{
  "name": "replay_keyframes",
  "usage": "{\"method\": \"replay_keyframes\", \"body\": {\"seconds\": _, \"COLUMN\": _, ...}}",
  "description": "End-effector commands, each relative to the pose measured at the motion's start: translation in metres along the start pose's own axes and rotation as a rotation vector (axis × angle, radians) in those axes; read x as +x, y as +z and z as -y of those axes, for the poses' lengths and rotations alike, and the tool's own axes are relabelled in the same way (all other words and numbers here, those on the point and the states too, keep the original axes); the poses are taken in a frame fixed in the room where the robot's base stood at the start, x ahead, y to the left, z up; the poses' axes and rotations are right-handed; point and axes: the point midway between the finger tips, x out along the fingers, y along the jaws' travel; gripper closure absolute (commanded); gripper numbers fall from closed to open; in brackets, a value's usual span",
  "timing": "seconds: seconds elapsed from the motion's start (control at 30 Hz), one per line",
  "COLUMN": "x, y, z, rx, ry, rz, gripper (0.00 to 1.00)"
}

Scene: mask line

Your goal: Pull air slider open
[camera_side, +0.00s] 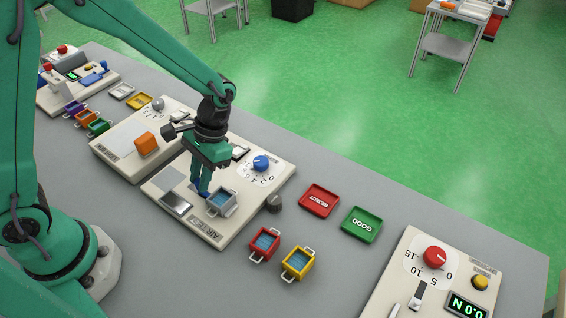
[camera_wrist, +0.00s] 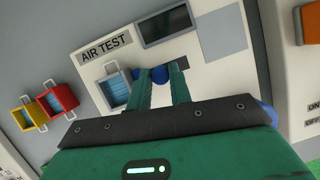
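The AIR TEST station (camera_side: 268,204) is a cream panel in the middle of the bench. Its blue air slider handle (camera_wrist: 160,74) shows between and slightly beyond the fingertips in the wrist view. In the side view the handle is mostly hidden by the fingers. My gripper (camera_side: 203,188) points down at the station, its fingers around the handle. In the wrist view the fingertips of my gripper (camera_wrist: 160,68) stand apart, and I see no clear grip on the handle. A grey tray with a blue mask (camera_side: 221,201) sits on the station right beside the fingers.
Red (camera_side: 264,244) and yellow (camera_side: 298,262) handled trays with blue contents stand in front of the station. Red REJECT (camera_side: 319,199) and green GOOD (camera_side: 361,224) trays lie to the right. A blue dial (camera_side: 261,163) is behind the gripper. Another panel (camera_side: 395,270) stands at right.

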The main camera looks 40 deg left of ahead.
Motion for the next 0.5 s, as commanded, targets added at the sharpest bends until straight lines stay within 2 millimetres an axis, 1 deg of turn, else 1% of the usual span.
{"method": "replay_keyframes", "body": {"seconds": 0.17, "x": 0.000, "y": 0.000, "z": 0.002, "rx": -0.001, "ry": 0.003, "rz": -0.001, "gripper": 1.00}}
{"method": "replay_keyframes", "body": {"seconds": 0.5, "x": 0.002, "y": 0.003, "z": 0.029, "rx": -0.004, "ry": 0.036, "rz": -0.003, "gripper": 1.00}}
